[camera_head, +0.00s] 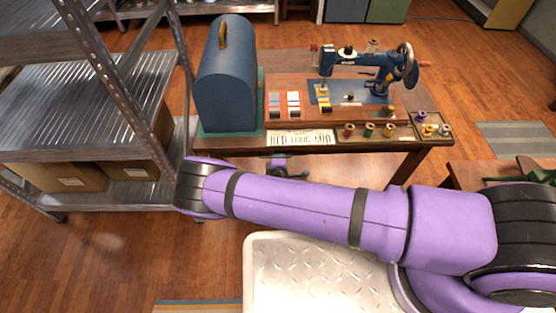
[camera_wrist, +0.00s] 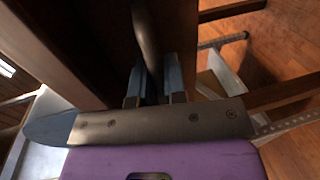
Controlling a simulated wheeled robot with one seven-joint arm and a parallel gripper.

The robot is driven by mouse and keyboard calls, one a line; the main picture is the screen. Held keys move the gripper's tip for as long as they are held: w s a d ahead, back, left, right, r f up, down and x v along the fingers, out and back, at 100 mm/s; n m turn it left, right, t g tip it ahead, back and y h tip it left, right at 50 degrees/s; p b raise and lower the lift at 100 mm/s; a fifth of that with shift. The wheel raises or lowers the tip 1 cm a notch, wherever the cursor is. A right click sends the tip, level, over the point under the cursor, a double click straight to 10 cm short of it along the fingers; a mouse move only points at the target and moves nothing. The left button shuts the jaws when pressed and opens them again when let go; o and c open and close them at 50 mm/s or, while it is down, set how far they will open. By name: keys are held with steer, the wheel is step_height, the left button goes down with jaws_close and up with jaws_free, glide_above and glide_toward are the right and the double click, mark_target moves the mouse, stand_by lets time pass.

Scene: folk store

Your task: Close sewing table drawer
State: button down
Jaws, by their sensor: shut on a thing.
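The wooden sewing table (camera_head: 390,154) stands ahead, with a blue and gold sewing machine (camera_head: 350,65) on its top. Below its front edge, part of my gripper (camera_head: 287,168) shows past my purple arm. In the wrist view, my gripper (camera_wrist: 153,78) has its two fingers on either side of a dark curved handle (camera_wrist: 147,35), shut on it. Dark brown wood of the drawer (camera_wrist: 180,35) shows behind the handle. The drawer is hidden in the head view, and how far out it stands cannot be told.
A blue domed case (camera_head: 226,80), thread spools (camera_head: 368,130) and a lettered sign (camera_head: 300,137) are on the tabletop. A metal shelf (camera_head: 80,90) with cardboard boxes stands close on the left. A green thing lies on another wooden surface (camera_head: 480,172) at right.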

steer(key=shift+w, duration=0.15)
steer(key=c, duration=1.2)
jaws_free()
steer(key=s, duration=0.3)
steer(key=s+r, duration=0.1)
steer(key=s, duration=0.3)
steer(key=s+r, duration=0.1)
steer(key=s, duration=0.2)
steer(key=shift+s+a, duration=0.15)
steer(key=shift+s, duration=0.1)
